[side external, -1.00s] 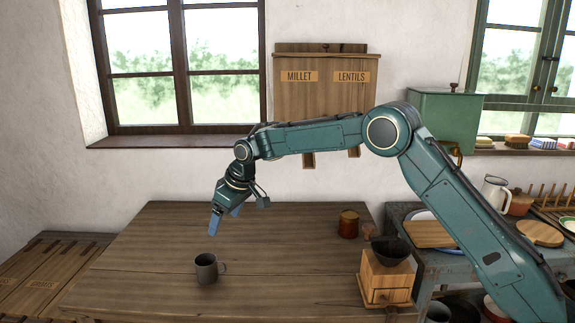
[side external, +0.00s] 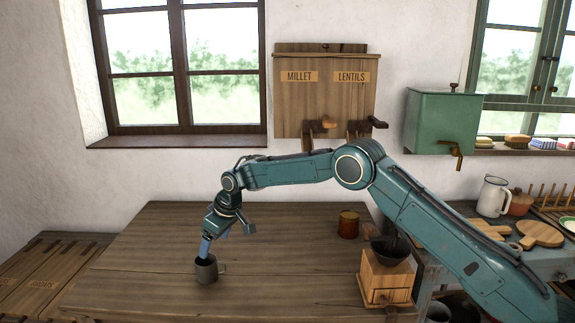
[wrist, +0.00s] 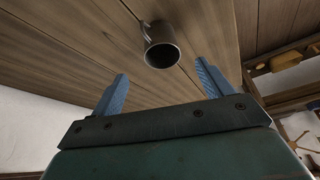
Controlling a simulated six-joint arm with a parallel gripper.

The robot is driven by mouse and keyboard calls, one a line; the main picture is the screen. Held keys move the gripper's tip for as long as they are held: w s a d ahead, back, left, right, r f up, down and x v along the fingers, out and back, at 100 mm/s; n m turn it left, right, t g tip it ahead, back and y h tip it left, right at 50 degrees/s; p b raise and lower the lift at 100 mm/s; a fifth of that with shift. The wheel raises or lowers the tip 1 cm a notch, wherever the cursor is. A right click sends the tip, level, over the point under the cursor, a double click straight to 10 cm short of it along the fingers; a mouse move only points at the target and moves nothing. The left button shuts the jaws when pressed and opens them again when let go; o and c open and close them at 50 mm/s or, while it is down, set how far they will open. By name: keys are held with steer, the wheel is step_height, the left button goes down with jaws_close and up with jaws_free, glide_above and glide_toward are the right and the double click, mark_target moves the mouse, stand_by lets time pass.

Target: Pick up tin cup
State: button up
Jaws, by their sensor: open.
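The tin cup (side external: 207,270) is dark grey and stands upright on the wooden table (side external: 130,262), its handle to the right in the side view. In the wrist view the cup (wrist: 161,46) lies beyond the fingertips, roughly between their lines, with its open mouth visible. My gripper (side external: 205,246) is right above the cup's rim in the side view, with blue fingers pointing down. In the wrist view my gripper (wrist: 161,76) has its two fingers wide apart with nothing between them. Whether a finger touches the rim cannot be told.
A reddish-brown jar (side external: 348,224) and a wooden grinder (side external: 386,278) with a dark bowl stand at the table's right. A wooden dispenser (side external: 326,95) and a green tank (side external: 442,122) are on the wall behind. The table left of the cup is clear.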

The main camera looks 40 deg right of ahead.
mark_target(209, 261)
steer(key=shift+x, duration=1.85)
steer(key=shift+x, duration=2.55)
steer(key=shift+s+a, duration=0.1)
steer(key=c, duration=1.1)
